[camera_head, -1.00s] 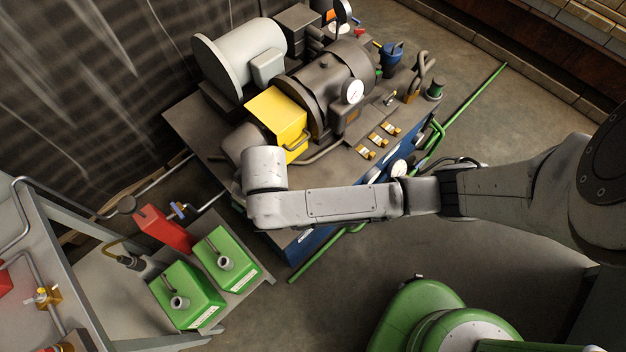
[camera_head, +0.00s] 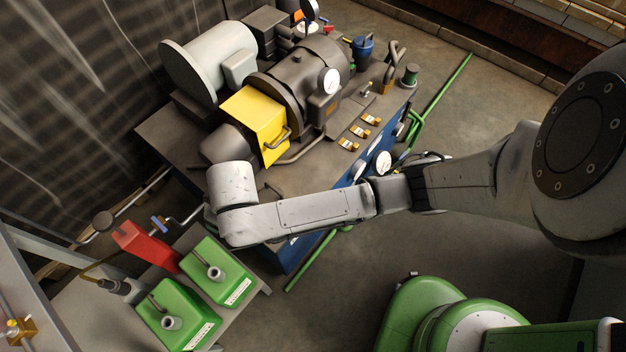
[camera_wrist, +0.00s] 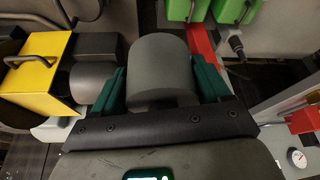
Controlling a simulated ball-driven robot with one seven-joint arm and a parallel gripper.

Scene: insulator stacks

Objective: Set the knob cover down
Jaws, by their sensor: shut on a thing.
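My gripper (camera_wrist: 160,80) shows in the wrist view with its dark green fingers on either side of a grey, rounded piece, which I take to be the knob cover (camera_wrist: 160,62). The gripper is shut on it, and the cover sticks out past the fingers. Its underside and inside are hidden. In the head view my forearm and wrist hang over the near left end of the machine bench (camera_head: 290,178); the gripper and the cover are hidden behind the wrist there.
A yellow box (camera_head: 254,124) with a handle stands on the bench beside my wrist; it also shows in the wrist view (camera_wrist: 38,75). Two green boxes (camera_head: 217,272) (camera_head: 176,314) and a red box (camera_head: 147,246) are at lower left. Open floor (camera_head: 350,275) lies right of them.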

